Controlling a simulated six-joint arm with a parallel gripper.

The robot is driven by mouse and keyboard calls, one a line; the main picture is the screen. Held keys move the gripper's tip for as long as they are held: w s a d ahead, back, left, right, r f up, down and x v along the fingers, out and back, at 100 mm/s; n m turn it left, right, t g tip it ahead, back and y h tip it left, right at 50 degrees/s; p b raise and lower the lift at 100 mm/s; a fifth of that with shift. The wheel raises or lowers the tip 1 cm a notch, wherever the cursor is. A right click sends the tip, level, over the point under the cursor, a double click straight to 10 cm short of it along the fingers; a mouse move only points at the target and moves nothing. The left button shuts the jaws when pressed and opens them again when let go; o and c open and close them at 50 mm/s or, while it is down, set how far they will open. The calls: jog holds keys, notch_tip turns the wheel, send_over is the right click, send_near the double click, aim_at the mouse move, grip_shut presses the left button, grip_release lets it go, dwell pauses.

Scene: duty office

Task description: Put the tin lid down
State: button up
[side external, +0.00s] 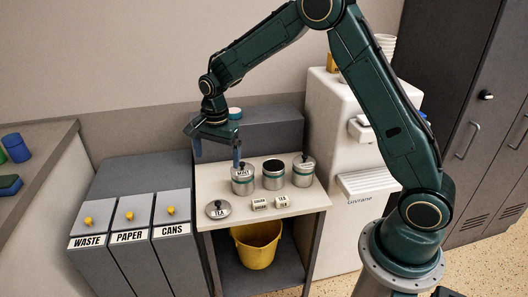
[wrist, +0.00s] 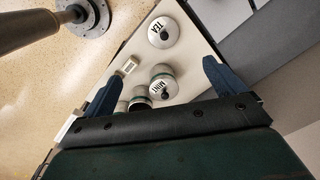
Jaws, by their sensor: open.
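The tin lid (side external: 218,209), round, silvery, with a dark knob and a TEA label, lies flat at the table's front left corner. It also shows at the top of the wrist view (wrist: 160,38). My gripper (side external: 217,156) is open and empty, above the table's left side, apart from the lid. Its two blue fingers show wide apart in the wrist view. Behind the lid stand a tin with a MINT lid (side external: 243,184), a middle tin (side external: 273,181) with a dark, seemingly open top, and a lidded right tin (side external: 303,174).
Small labelled blocks (side external: 260,204) lie on the pale table (side external: 312,196) right of the lid. A yellow bucket (side external: 257,246) stands below. Waste, paper and cans bins (side external: 130,218) stand left. A white dispenser (side external: 335,140) rises at the right.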

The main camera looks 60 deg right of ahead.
jog(key=s+r+n+t, duration=0.2)
jog(key=s+r+n, duration=0.5)
jog(key=s+r, duration=0.8)
jog(key=s+a+r+n+t, duration=0.1)
jog(key=s+n, duration=0.7)
jog(key=s, duration=0.9)
notch_tip(320, 180, up, 2)
jog(key=shift+r+t, duration=0.1)
jog(key=shift+t, duration=0.8)
